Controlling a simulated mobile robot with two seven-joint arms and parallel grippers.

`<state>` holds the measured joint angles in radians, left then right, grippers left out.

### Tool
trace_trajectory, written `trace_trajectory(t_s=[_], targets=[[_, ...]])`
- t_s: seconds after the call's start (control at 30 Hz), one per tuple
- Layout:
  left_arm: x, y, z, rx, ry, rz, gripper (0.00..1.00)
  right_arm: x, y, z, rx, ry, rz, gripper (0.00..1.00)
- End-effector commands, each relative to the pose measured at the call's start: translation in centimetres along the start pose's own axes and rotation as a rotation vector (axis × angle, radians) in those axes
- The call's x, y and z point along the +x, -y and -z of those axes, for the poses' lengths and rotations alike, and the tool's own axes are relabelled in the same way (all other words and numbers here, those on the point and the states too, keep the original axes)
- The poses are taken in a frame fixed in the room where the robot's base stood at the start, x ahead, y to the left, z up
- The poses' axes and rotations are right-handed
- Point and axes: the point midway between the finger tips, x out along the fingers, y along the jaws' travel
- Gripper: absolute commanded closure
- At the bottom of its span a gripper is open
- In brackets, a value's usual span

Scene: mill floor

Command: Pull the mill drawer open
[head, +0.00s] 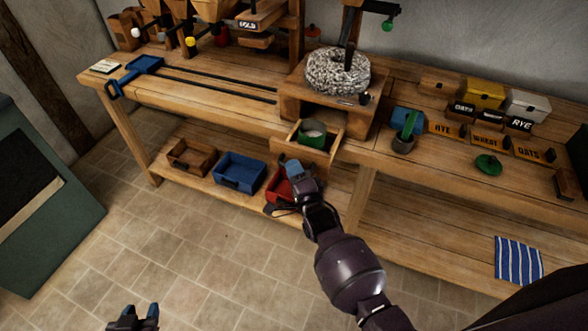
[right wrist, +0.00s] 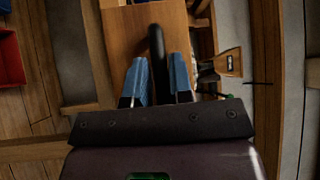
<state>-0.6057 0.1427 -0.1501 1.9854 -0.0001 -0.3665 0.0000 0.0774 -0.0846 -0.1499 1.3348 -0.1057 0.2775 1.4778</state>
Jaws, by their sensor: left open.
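The wooden mill drawer (head: 290,149) stands out from under the mill (head: 337,75) on the bench, with its inside showing. A green cup (head: 312,134) with pale contents stands in it. My right gripper (head: 292,168) is at the drawer's front. The wooden drawer front (right wrist: 124,38) shows behind the handle. My left gripper (head: 133,316) is open and empty, low over the floor at the bottom left.
Blue bin (head: 239,172), brown bin (head: 192,157) and red bin (head: 278,190) stand on the lower shelf. The tiled floor in front is clear.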

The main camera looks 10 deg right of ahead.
Motion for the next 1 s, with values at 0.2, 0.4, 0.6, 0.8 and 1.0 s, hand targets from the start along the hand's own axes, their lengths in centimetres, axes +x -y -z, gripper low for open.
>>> trace_trajectory(t_s=[0.2, 0.4, 0.6, 0.8, 1.0], targets=[[0.0, 0.0, 0.0, 0.0, 0.0, 0.0, 0.57, 0.0, 0.0, 0.0, 0.0, 0.0, 0.0, 0.6], [0.0, 0.0, 0.0, 0.0, 0.0, 0.0, 0.57, -0.1, 0.0, 0.0, 0.0, 0.0, 0.0, 0.6], [0.0, 0.0, 0.1, 0.0, -0.002, 0.0, 0.57, -1.7, -0.1, 0.1, -0.002, 0.0, -0.001, 0.6], [0.1, 0.0, 0.2, 0.0, -0.005, -0.001, 0.57, -5.1, -0.1, 0.0, -0.001, 0.0, -0.003, 0.6], [0.2, -0.1, 0.2, 0.0, -0.006, -0.001, 0.57, -8.3, -0.1, 0.0, 0.0, 0.001, -0.001, 0.6]])
